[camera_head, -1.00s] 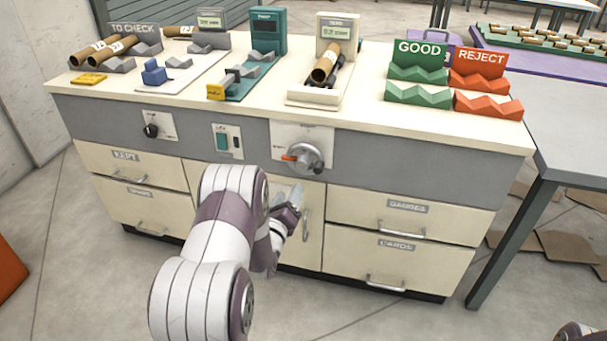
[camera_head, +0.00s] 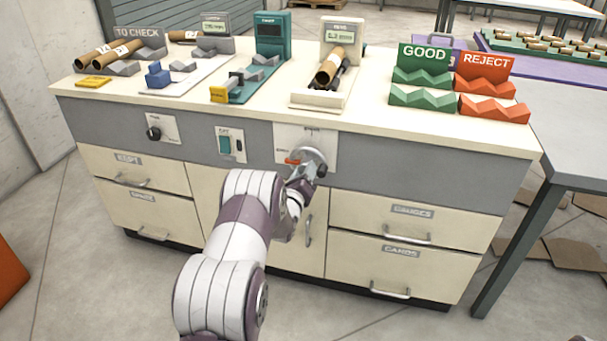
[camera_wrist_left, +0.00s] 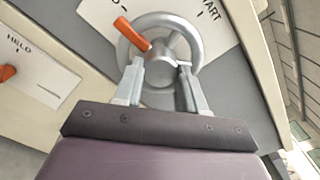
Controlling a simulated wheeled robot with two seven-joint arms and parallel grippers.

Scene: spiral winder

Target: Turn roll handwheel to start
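The roll handwheel (camera_head: 312,157) is a round silver wheel on a white plate on the cabinet's front panel. In the left wrist view the handwheel (camera_wrist_left: 194,35) has an orange grip (camera_wrist_left: 131,34) pointing up-left from its hub, away from the START mark at upper right. My left gripper (camera_wrist_left: 161,66) is at the wheel, its two fingers spread on either side of the hub. I see no clear closing on it. In the head view the left gripper (camera_head: 306,176) covers the wheel's lower part. My right gripper is not in view.
A black knob (camera_head: 153,133) and a teal switch (camera_head: 225,145) sit left of the wheel. Drawers with handles lie below. The worktop carries paper tubes (camera_head: 337,65), gauges, the green GOOD rack (camera_head: 423,98) and the red REJECT rack (camera_head: 494,108).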

